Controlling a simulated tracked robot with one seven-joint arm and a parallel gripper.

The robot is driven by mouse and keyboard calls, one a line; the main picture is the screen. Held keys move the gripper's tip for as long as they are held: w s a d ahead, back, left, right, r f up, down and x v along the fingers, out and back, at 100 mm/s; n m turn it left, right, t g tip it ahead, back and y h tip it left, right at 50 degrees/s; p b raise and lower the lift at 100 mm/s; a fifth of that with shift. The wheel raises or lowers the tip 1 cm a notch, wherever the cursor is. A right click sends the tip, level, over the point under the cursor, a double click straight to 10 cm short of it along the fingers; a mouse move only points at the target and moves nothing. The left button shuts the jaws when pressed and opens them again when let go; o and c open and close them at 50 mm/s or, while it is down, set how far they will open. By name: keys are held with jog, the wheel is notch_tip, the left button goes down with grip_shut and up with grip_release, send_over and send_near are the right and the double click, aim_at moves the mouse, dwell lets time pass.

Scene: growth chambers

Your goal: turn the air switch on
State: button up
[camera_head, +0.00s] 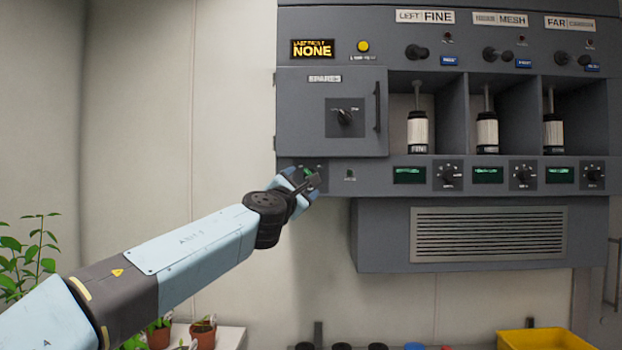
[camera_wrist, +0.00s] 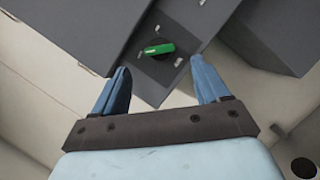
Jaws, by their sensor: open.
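A switch with a green handle (camera_wrist: 158,49) sits on a dark plate with small pale labels in the wrist view. The labels are too small to read. The handle lies ahead of and between the fingertips of my gripper (camera_wrist: 160,68), which is open and empty. In the head view my gripper (camera_head: 305,181) is at the lower left corner of the grey panel, in front of the switch (camera_head: 310,170). The switch is mostly hidden there, with only a bit of green showing. I cannot tell whether the fingers touch the handle.
A closed grey door (camera_head: 315,105) with a black knob (camera_head: 345,116) and a bar handle is just above. To the right are bays with white-and-black canisters (camera_head: 418,130) and small dials (camera_head: 449,175). A vented box (camera_head: 490,234) juts out below. Open wall lies left.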

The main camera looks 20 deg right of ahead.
jog(key=x, duration=0.7)
jog(key=shift+w, duration=0.15)
jog(key=shift+d, duration=0.1)
